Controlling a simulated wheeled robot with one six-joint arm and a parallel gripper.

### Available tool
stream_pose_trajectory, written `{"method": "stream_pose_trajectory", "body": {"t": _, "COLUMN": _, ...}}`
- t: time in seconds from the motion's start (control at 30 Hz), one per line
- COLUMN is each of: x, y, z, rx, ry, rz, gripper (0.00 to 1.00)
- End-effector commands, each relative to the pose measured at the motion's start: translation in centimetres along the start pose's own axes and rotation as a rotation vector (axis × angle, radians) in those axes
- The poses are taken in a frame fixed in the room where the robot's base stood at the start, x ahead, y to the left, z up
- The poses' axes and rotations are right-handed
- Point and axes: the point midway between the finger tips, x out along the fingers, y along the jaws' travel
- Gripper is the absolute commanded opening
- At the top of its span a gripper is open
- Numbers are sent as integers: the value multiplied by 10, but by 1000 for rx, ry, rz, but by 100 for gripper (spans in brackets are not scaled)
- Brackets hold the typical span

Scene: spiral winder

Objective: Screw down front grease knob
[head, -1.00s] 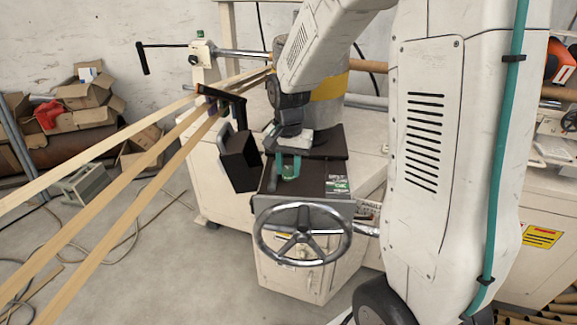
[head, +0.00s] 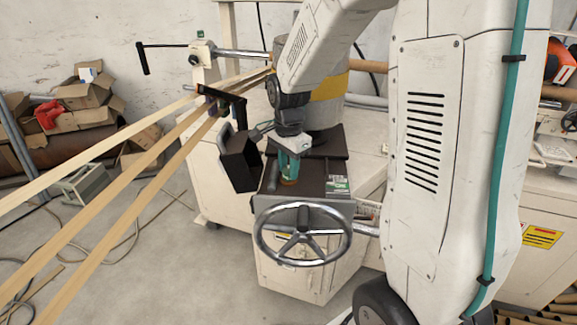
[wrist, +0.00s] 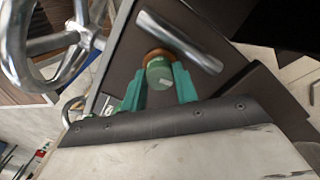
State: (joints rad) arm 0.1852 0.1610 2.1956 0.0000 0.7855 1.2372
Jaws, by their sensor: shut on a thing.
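The front grease knob is a green round cap with an orange-brown ring under it. In the wrist view the knob (wrist: 158,76) sits between the two green fingers of my gripper (wrist: 159,70), which is shut on it. In the head view my gripper (head: 290,168) points down at the dark top of the machine, behind the handwheel. Only the brownish lower edge of the knob (head: 289,182) shows there below the fingers. The fingers hide most of it.
A metal bar (wrist: 180,40) lies close beyond the knob in the wrist view. The spoked handwheel (head: 303,234) stands in front. A black box (head: 240,161) and wooden-coloured strips (head: 120,185) are at the left. A yellow-banded column (head: 327,88) stands behind.

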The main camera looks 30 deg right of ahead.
Motion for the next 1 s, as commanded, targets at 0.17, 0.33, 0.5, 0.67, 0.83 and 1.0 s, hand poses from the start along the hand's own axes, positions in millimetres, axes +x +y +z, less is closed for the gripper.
{"method": "stream_pose_trajectory", "body": {"t": 0.17, "x": -1, "y": -1, "z": -1, "rx": 5, "ry": 2, "rz": -4, "gripper": 7}}
{"method": "stream_pose_trajectory", "body": {"t": 0.33, "x": -1, "y": -1, "z": -1, "rx": 5, "ry": 2, "rz": -5, "gripper": 7}}
{"method": "stream_pose_trajectory", "body": {"t": 0.5, "x": -1, "y": -1, "z": 0, "rx": 4, "ry": 2, "rz": -4, "gripper": 51}}
{"method": "stream_pose_trajectory", "body": {"t": 0.67, "x": -1, "y": -1, "z": 0, "rx": 4, "ry": 1, "rz": -2, "gripper": 51}}
{"method": "stream_pose_trajectory", "body": {"t": 0.83, "x": -5, "y": -1, "z": 0, "rx": 4, "ry": 1, "rz": -2, "gripper": 51}}
{"method": "stream_pose_trajectory", "body": {"t": 1.0, "x": -30, "y": -1, "z": 0, "rx": 4, "ry": 2, "rz": -7, "gripper": 51}}
